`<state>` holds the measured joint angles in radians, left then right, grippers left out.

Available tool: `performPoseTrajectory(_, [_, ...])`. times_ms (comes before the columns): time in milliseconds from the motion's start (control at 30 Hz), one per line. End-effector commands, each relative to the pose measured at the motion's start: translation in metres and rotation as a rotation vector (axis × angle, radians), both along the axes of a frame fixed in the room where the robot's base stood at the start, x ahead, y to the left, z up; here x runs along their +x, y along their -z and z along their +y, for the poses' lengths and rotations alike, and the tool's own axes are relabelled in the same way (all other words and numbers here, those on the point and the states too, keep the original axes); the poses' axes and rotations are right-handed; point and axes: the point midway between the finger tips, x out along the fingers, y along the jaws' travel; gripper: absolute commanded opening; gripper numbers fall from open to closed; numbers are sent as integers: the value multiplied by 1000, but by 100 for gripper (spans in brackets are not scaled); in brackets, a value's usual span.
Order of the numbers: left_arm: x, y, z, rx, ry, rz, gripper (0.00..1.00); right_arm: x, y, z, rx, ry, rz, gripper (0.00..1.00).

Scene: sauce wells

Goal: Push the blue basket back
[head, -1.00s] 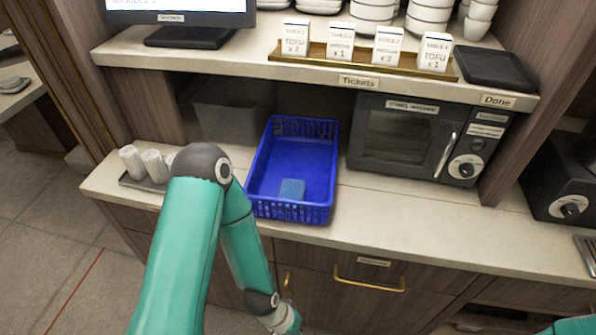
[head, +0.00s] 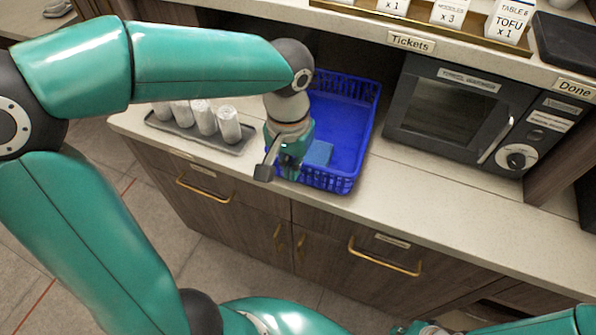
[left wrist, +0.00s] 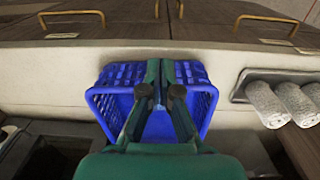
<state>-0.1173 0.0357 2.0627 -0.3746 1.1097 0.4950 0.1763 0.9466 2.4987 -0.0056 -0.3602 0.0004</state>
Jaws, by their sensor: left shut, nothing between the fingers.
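The blue basket (head: 345,130) stands on the counter, below the shelf and left of the black microwave. A small light-blue item (head: 318,154) lies in its near end. My left gripper (head: 288,168) is shut and empty at the basket's near left corner, hiding part of that end. In the left wrist view, the shut left fingers (left wrist: 167,66) lie over the middle of the basket (left wrist: 205,100); whether they touch it I cannot tell. Part of my right arm shows at the bottom right edge of the head view; its fingers cannot be made out.
A grey tray (head: 190,137) with several white rolls (head: 228,124) lies left of the basket. The black microwave (head: 450,112) stands to the right, with bare counter in front. The ticket shelf (head: 370,30) overhangs the back. Drawers with brass handles are below.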

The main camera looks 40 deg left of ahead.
Motion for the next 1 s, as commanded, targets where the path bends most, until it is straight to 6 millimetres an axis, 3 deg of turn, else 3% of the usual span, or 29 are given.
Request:
performPoseTrajectory(100, [-7,-6,7,15,-22,2,0,0,0,0,0,0,0,0])
performPoseTrajectory(267, [-10,10,11,17,-32,7,0,0,0,0,0,0,0,0])
performPoseTrajectory(700, [-12,96,13,14,-37,11,0,0,1,0,0,0,0,0])
performPoseTrajectory(800, [7,89,17,13,-39,5,0,0,-10,0,0,0,0,0])
performPoseTrajectory(1000, [24,90,21,13,-37,4,0,0,-16,0,0,0,0,0])
